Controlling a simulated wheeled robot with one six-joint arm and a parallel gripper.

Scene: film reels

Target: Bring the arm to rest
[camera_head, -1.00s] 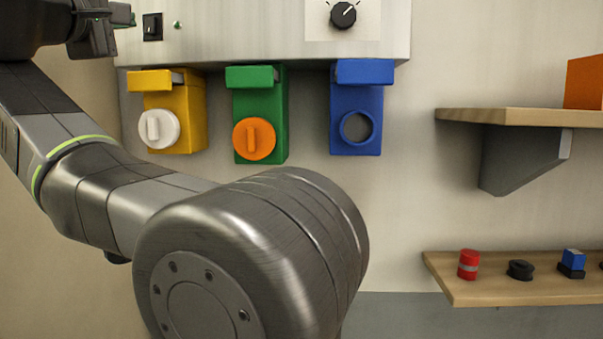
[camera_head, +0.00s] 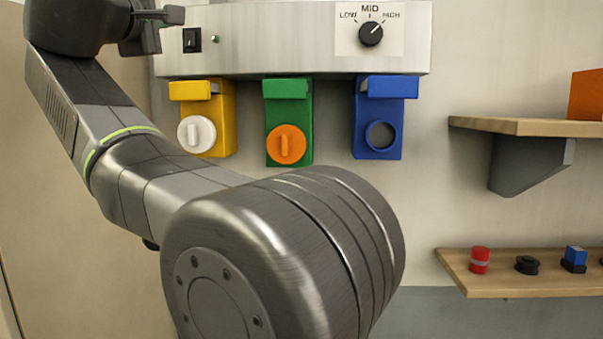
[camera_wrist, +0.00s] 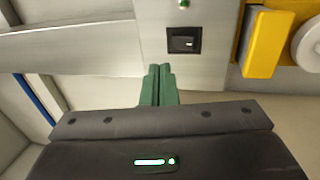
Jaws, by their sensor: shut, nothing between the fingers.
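My gripper (camera_wrist: 159,85) shows in the wrist view with its two green fingers together and nothing between them. It points at the lower part of the metal panel, below the black rocker switch (camera_wrist: 184,40). I cannot tell whether the fingertips touch the panel. In the head view my arm (camera_head: 130,180) is bent, with its large round joint at the bottom middle. The wrist end is at the top left, left of the rocker switch (camera_head: 192,40), and the fingers are hard to make out there.
Yellow (camera_head: 222,115), green (camera_head: 288,108) and blue (camera_head: 378,115) boxes hang under the metal panel (camera_head: 270,45). A dial (camera_head: 371,33) is on the panel. Right are two wooden shelves; the lower shelf (camera_head: 490,288) holds several small parts, the upper an orange box (camera_head: 588,95).

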